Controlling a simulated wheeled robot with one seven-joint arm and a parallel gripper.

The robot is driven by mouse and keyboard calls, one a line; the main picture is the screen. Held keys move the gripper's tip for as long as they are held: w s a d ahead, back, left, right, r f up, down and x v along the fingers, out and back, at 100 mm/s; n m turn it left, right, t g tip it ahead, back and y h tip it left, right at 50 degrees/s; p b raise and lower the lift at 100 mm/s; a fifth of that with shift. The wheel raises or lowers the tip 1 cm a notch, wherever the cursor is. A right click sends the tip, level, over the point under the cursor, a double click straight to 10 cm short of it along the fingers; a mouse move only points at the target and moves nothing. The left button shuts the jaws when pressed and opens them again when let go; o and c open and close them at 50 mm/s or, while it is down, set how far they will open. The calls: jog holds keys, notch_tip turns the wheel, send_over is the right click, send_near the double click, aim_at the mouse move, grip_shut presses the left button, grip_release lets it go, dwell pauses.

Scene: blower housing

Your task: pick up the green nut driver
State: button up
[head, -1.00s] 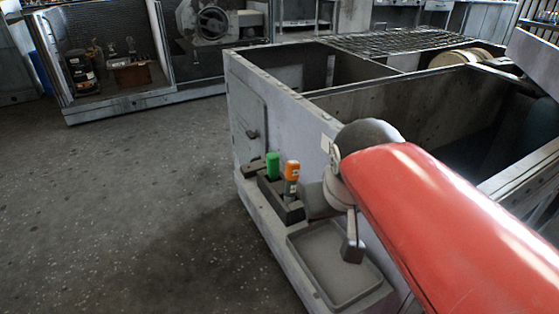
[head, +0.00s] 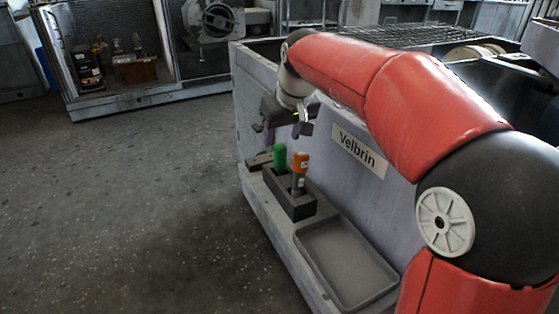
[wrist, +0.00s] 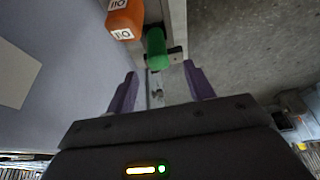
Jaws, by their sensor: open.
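The green nut driver (head: 279,157) stands upright, handle up, in a dark holder block (head: 290,197) on the ledge of the grey housing. Its lower part is hidden in the block. In the wrist view its green handle (wrist: 156,46) shows ahead of the fingers, roughly between their lines. My gripper (head: 284,131) is open and empty, just above and behind the green handle in the head view. Its two purple fingers (wrist: 161,86) are spread apart in the wrist view, with nothing between them.
An orange-handled driver (head: 300,165) stands in the same block, close beside the green one; it also shows in the wrist view (wrist: 124,20). The housing wall (head: 335,185) rises right behind. An empty shallow tray (head: 345,265) lies nearer on the ledge. Open floor is at left.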

aim_at(280, 146)
jog(key=x, duration=0.7)
jog(key=shift+d+f+b, duration=0.1)
jog(key=shift+b, duration=0.2)
jog(key=shift+c, duration=0.4)
grip_shut()
notch_tip(280, 146, up, 20)
jog(key=p, duration=0.4)
